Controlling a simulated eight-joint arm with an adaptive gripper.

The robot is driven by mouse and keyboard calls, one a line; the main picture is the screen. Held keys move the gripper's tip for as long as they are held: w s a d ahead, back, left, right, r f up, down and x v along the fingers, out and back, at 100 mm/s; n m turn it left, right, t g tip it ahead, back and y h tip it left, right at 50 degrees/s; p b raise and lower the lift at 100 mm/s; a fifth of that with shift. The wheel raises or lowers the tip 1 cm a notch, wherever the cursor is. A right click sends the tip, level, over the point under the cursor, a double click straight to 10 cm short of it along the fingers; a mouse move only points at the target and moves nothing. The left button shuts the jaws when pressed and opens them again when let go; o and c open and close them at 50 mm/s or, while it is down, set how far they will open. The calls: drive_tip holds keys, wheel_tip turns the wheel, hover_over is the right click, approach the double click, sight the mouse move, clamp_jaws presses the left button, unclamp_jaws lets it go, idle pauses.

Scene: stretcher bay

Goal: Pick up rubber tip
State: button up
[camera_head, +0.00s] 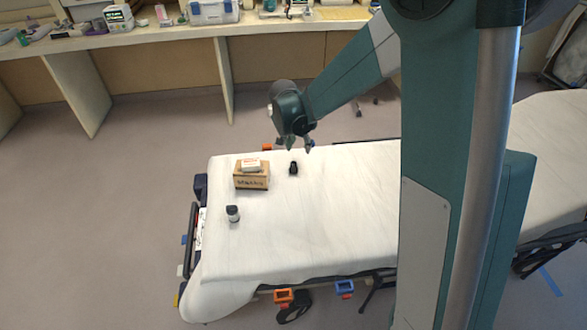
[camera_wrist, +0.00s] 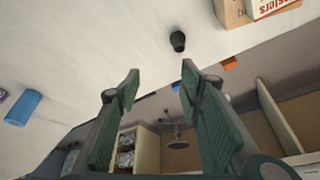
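The rubber tip (camera_head: 293,168), a small black tapered piece, stands on the white sheet of the stretcher (camera_head: 310,225), right of a wooden box. In the wrist view the rubber tip (camera_wrist: 178,41) lies beyond the fingertips, a little right of the middle between them. My gripper (camera_head: 294,144) is above the far edge of the stretcher, close to the rubber tip but apart from it. In the wrist view my gripper (camera_wrist: 160,71) has its two green fingers spread, with nothing between them.
The wooden box (camera_head: 251,181) carries a small white box (camera_head: 251,165) on top. A small bottle with a dark lid (camera_head: 233,214) stands nearer the front. A blue cylinder (camera_wrist: 24,107) shows in the wrist view. The sheet's middle is clear. A cluttered counter (camera_head: 170,37) runs behind.

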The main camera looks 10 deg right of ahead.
drive_tip(key=m, duration=0.1)
approach(293, 163)
drive_tip(key=f, duration=0.1)
drive_tip(key=shift+w+d+f+h, duration=0.15)
drive_tip(key=shift+w+f+h, duration=0.05)
drive_tip(key=shift+f, duration=0.2)
drive_tip(key=shift+w+d+f+h, duration=0.15)
drive_tip(key=shift+w+f+h, duration=0.05)
drive_tip(key=shift+f, duration=0.25)
drive_tip(key=shift+f, duration=0.1)
drive_tip(key=shift+b+x, duration=0.35)
drive_tip(key=shift+x, duration=0.85)
drive_tip(key=shift+f, duration=0.1)
drive_tip(key=shift+b+x, duration=0.85)
drive_tip(key=shift+x, duration=1.65)
drive_tip(key=shift+a, duration=0.15)
drive_tip(key=shift+c, duration=0.5)
